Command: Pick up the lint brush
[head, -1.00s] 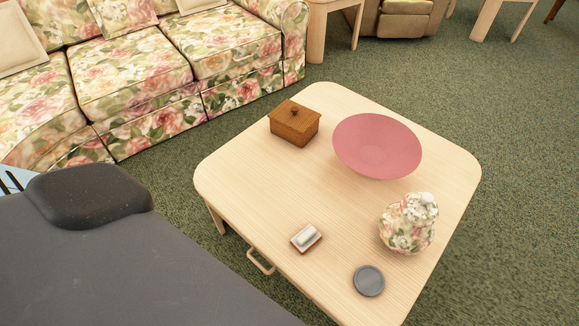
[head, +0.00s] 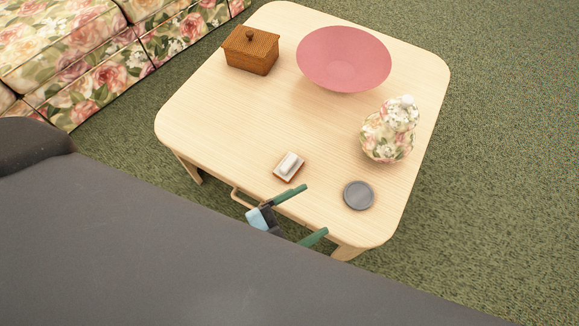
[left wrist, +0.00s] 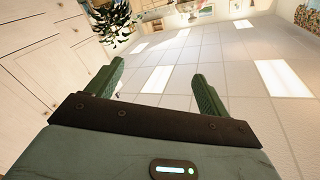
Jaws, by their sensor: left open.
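The lint brush (head: 289,167), a small brown-edged block with a white raised part, lies on the pale wooden table (head: 232,130) near its front edge. My left gripper (head: 314,210) is open and empty, with its green fingers apart, at the table's front edge. In the head view it is just below and right of the brush, not touching it. Its height relative to the tabletop is hard to tell. In the left wrist view the open fingers (left wrist: 158,72) point toward the ceiling, and no brush shows there. My right gripper is in neither view.
A grey round disc (head: 358,195) lies right of the brush. A floral lidded jar (head: 388,135), a wide pink bowl (head: 343,60) and a brown wooden box (head: 250,50) stand farther back. The tabletop left of the brush is clear. A floral sofa (head: 85,60) is at upper left.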

